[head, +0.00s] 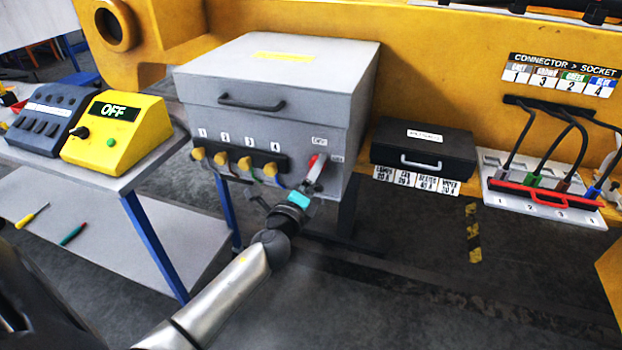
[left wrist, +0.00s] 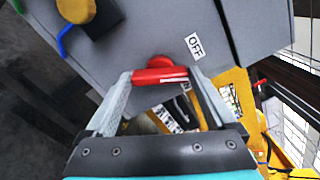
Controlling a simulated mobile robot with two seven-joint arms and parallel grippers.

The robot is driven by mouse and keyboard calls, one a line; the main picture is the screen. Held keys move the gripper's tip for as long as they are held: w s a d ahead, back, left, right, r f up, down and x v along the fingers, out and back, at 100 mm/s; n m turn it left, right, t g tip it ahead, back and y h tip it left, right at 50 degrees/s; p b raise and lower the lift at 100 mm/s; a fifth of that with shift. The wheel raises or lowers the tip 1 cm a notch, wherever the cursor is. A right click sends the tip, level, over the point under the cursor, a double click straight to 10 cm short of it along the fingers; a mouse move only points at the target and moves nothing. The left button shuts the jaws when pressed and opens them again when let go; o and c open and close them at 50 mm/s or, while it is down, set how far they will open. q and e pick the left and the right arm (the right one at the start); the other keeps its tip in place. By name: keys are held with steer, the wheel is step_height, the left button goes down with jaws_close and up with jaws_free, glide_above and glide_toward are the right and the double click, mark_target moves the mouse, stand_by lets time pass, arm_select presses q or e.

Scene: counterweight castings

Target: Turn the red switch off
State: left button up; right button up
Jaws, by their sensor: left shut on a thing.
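The red switch (head: 319,162) is on the front face of the grey box (head: 337,125), at its right end, with a small white label above it and another to its right. In the left wrist view, the red switch (left wrist: 160,75) shows as a red bar with a rounded red hub behind it. A label reading OFF (left wrist: 195,45) is on the grey face beside it. My left gripper (left wrist: 162,78) has a finger at each end of the red bar and is shut on it. In the head view, my left gripper (head: 314,174) partly covers the switch. My right gripper is not in view.
Several yellow plugs (head: 222,158) with cables sit left of the switch. A black case (head: 422,150) and a connector board (head: 540,195) are to the right. A yellow control box reading OFF (head: 115,130) stands on the left table. The floor in front is open.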

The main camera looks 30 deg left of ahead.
arm_select(q)
steer(key=n, duration=0.5)
steer(key=shift+f, duration=0.1)
steer(key=shift+n, duration=0.3)
stand_by(0.4)
steer(key=o, duration=1.1)
steer(key=shift+c, duration=0.2)
steer(key=shift+s, duration=0.1)
steer(key=v, duration=1.5)
steer(key=shift+b, duration=0.45)
steer(key=shift+s, duration=0.1)
